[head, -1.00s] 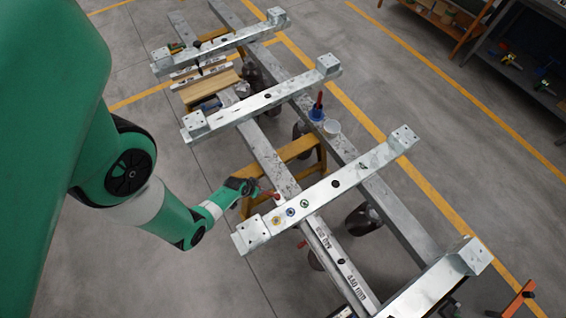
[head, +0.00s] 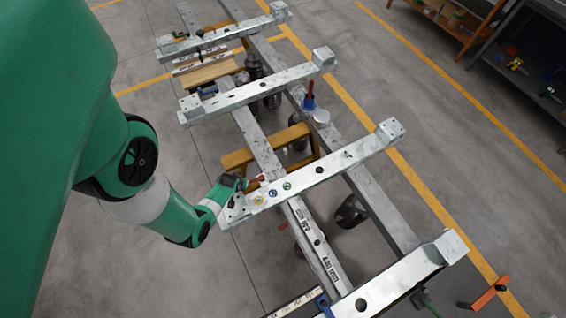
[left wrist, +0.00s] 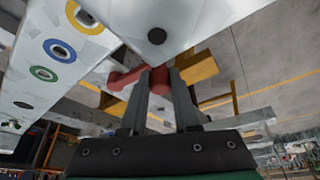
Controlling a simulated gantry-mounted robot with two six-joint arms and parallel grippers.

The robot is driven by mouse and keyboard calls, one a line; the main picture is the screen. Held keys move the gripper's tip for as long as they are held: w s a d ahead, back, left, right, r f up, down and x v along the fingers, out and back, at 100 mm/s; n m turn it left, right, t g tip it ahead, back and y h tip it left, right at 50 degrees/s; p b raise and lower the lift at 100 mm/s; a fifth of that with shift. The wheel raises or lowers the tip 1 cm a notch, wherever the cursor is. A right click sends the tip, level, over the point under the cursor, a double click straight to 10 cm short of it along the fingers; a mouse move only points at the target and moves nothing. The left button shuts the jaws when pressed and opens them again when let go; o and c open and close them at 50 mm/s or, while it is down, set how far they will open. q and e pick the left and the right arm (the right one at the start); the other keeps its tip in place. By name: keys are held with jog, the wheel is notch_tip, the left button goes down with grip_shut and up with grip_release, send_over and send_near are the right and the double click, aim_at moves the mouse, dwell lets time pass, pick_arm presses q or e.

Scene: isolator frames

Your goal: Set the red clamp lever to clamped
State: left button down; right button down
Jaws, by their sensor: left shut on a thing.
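The red clamp lever (head: 258,180) is at the near-left end of the third metal crossbeam (head: 345,158), close to its coloured rings. In the left wrist view the red lever (left wrist: 160,80) shows as a round grip between the fingertips, with a red arm running left under the beam. My left gripper (head: 246,183) is shut on this lever beside the beam's edge, and it fills the lower part of the left wrist view (left wrist: 160,92). The clamp's body is mostly hidden by the beam and fingers. My right gripper is not in view.
Yellow trestles (head: 240,160) stand under the long grey rails (head: 385,208). Yellow, blue and green rings (head: 273,193) mark the crossbeam beside my gripper. Open floor lies left.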

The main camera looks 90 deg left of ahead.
pick_arm(q)
jog(key=shift+d, duration=0.25)
dwell(0.3)
jog(key=c, duration=0.7)
grip_release()
jog(key=shift+w, duration=0.25)
jog(key=shift+o, duration=0.2)
jog(key=p+v, duration=0.4)
jog(key=v, duration=0.6)
jog(key=shift+s+d+r+p, duration=0.1)
jog(key=shift+d+r+p, duration=0.1)
jog(key=shift+r+p, duration=0.1)
jog(key=shift+d+r, duration=0.2)
jog(key=shift+r, duration=0.2)
